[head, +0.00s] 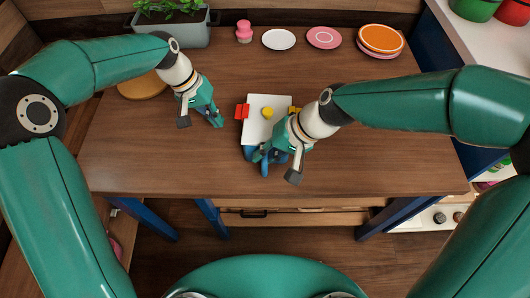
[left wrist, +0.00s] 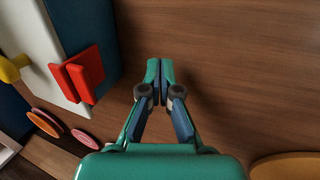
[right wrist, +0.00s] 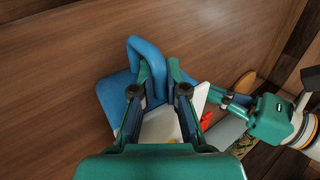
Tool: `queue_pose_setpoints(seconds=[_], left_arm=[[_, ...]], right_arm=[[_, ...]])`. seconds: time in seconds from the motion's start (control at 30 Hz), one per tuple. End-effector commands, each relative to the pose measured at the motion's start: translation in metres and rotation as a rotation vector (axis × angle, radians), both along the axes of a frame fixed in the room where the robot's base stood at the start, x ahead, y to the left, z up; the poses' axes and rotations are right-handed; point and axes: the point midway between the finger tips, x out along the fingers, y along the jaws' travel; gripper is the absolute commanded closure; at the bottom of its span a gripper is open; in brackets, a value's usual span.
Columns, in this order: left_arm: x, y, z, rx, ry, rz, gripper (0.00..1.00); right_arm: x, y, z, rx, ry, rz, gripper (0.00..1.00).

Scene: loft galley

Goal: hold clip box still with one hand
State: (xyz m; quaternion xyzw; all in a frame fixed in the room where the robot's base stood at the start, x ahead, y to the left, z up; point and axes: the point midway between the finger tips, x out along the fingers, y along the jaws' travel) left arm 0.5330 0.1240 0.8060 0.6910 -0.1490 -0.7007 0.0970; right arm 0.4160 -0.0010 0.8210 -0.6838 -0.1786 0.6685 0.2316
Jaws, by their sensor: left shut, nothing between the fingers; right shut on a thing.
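The clip box stands on the table, with a white lid (head: 262,103), a yellow knob (head: 267,113), a red clip (head: 242,111) on its left side and a blue body. In the right wrist view its blue handle (right wrist: 152,62) passes between the fingers of my right gripper (right wrist: 157,72), which is shut on it at the near side of the box. My left gripper (head: 218,122) is shut and empty, low over the table left of the box. In the left wrist view its closed fingertips (left wrist: 160,64) are apart from the red clip (left wrist: 78,75).
A planter (head: 187,33), a pink bottle (head: 244,32), plates (head: 279,39) and an orange plate stack (head: 380,38) line the back. A round wooden board (head: 142,86) lies at the back left. The table's front and left are clear.

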Motion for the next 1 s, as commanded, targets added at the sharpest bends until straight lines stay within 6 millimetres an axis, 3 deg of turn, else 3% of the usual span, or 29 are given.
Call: queue_pose_setpoints(seconds=[0.27, 1.0], left_arm=[[0.0, 0.0, 0.008, 0.0, -0.002, 0.0, 1.0], [0.0, -0.001, 0.067, 0.0, -0.003, -0.001, 1.0]], right_arm=[[0.0, 0.0, 0.0, 0.001, -0.001, 0.0, 1.0], [0.0, 0.0, 0.0, 0.001, -0.001, 0.0, 1.0]])
